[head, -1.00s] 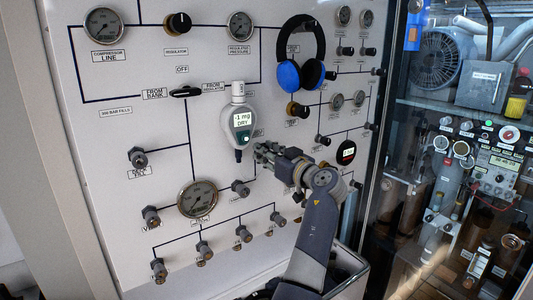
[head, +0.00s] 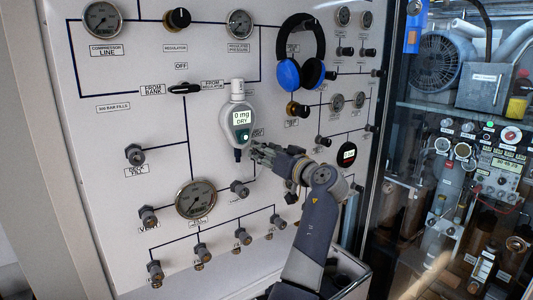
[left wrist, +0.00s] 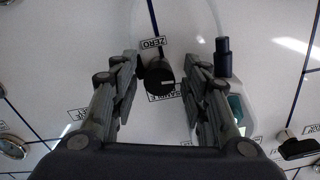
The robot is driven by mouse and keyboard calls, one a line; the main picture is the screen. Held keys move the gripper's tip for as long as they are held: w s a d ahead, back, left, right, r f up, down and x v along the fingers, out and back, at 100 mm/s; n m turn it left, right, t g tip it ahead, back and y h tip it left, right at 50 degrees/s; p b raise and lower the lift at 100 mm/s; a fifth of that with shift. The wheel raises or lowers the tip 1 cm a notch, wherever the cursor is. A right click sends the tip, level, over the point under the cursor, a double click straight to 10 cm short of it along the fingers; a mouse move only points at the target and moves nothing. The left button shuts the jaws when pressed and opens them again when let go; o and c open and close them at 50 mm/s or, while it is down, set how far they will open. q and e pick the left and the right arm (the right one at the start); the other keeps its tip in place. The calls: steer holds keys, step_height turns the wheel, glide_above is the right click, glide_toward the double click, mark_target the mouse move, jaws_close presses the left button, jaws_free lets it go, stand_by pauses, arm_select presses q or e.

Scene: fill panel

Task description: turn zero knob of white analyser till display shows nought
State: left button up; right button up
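The white analyser (head: 238,98) is mounted on the panel in the head view. Its lit display (head: 241,118) reads "0 mg DRY". My left gripper (head: 257,150) is at the panel just right of the analyser's lower end. In the left wrist view the black zero knob (left wrist: 157,79) sits below a "ZERO" label (left wrist: 151,43). The fingers of my left gripper (left wrist: 160,75) stand open on both sides of the knob, with narrow gaps showing. The gripper hides the knob in the head view. My right gripper is not in view.
Blue and black headphones (head: 300,75) hang above right of my gripper. Several gauges, such as the large lower one (head: 196,199), and knobs stand out from the panel. A round black display (head: 347,153) is to the right. Glass-fronted equipment fills the far right.

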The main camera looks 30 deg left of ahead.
arm_select(q)
steer(key=v, duration=1.2)
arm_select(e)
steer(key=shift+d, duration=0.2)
arm_select(q)
steer(key=shift+f, duration=0.1)
stand_by(1.3)
